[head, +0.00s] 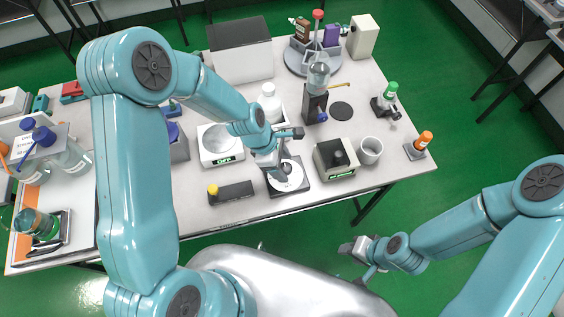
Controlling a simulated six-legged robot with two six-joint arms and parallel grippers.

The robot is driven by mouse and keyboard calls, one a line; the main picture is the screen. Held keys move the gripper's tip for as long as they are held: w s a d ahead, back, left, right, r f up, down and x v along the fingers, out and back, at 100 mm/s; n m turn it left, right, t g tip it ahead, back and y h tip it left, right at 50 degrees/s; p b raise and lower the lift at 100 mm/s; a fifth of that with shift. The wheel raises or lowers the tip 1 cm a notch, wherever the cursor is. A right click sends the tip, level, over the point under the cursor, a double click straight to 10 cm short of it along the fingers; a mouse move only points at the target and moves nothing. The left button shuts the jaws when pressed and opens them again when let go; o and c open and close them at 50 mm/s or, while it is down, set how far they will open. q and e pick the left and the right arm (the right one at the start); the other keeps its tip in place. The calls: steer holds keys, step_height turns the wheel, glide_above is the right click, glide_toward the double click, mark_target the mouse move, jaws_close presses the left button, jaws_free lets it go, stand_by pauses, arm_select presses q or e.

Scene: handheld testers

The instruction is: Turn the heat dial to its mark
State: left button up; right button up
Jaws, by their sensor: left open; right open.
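A dark square unit (303,187) with a round white dial face (296,179) stands near the table's front edge. A small dark knob (287,168) shows at the middle of the face, partly hidden by my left gripper. My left gripper (281,171) is open and reaches down over the dial face, close at the knob. I cannot tell whether its fingers touch the knob. The mark on the dial is too small to make out. My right gripper (355,248) is open and empty, off the table's front edge above the floor.
A dark box with a green display (336,173) and a white cup (370,150) stand just right of the dial unit. A white scale (210,158) and a black block with a yellow knob (236,191) are to its left. A white bottle (270,101) stands behind.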

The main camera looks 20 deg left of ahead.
arm_select(q)
steer(key=shift+c, duration=0.4)
steer(key=c, duration=1)
